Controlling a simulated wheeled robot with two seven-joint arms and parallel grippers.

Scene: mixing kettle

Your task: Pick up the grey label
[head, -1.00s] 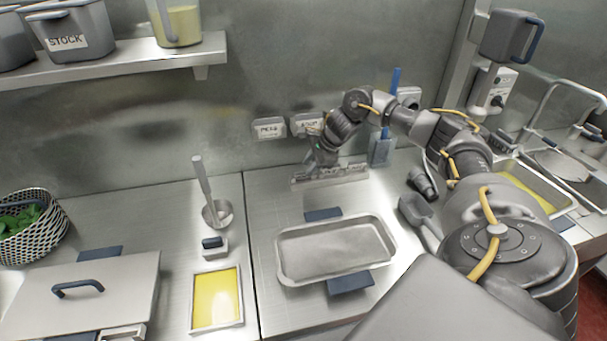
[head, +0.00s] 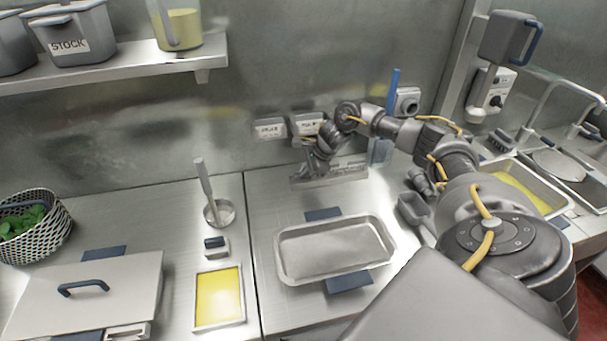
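Two small grey labels with dark lettering are on the steel back wall in the head view: a left one (head: 270,128) and a right one (head: 309,120). The lettering is too small to read. I cannot tell which one is the grey label. My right gripper (head: 306,141) is close to the wall, just below the right label and right of the left one. Its fingers are small and partly hidden by my wrist, so I cannot tell whether they are open or touch a label. My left gripper is not in view.
A low metal rack (head: 330,174) stands at the wall below my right wrist. A shallow empty tray (head: 335,265) sits in front on dark blue pads. A ladle in a cup (head: 219,212), a yellow-filled pan (head: 218,297) and a grey scoop (head: 415,210) are nearby.

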